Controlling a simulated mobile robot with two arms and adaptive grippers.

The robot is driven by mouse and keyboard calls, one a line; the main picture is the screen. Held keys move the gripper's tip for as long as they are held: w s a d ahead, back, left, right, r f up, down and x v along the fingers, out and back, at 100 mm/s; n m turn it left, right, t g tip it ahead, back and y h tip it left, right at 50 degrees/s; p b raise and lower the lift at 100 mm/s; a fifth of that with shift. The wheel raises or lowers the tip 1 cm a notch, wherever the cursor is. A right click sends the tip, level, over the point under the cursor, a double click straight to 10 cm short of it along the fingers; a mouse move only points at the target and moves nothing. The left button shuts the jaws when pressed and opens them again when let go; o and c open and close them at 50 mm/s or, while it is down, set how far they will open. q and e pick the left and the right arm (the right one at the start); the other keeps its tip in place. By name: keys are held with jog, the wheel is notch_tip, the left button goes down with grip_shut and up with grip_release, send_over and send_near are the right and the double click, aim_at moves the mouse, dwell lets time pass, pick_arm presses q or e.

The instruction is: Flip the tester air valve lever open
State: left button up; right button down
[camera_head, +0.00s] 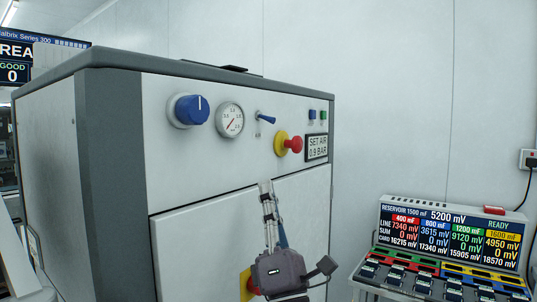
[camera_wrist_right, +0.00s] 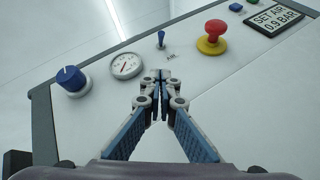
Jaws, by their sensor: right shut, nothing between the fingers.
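The air valve lever (camera_head: 266,118) is a small blue-tipped lever on the upper front panel of the grey tester cabinet (camera_head: 210,170). It sits between the gauge and the red button, its blue tip pointing right and slightly down in the head view. In the wrist view the lever (camera_wrist_right: 162,38) stands above the "AIR" label. My right gripper (camera_head: 265,185) is shut and empty, below the lever and apart from it. In the wrist view its fingertips (camera_wrist_right: 161,76) meet below the lever. My left gripper is not in view.
A blue knob (camera_head: 192,110) and a round gauge (camera_head: 230,119), needle low, are left of the lever. A red mushroom button (camera_head: 295,144) on a yellow base is close right, beside the "SET AIR 0.9 BAR" sign (camera_head: 317,147). A display (camera_head: 450,235) stands at right.

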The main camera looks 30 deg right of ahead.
jog(key=p, duration=0.5)
send_near(267, 118)
jog(key=w, duration=0.1)
jog(key=w+a+r, duration=0.1)
jog(key=w, duration=0.2)
jog(key=shift+w+a+r, duration=0.15)
jog(key=shift+w+r, duration=0.05)
jog(key=shift+w, duration=0.15)
pick_arm(q)
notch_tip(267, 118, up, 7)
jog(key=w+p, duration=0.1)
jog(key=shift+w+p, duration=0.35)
jog(key=shift+p, duration=0.05)
pick_arm(e)
jog(key=shift+s+d+r, duration=0.1)
jog(key=shift+d+r, duration=1.05)
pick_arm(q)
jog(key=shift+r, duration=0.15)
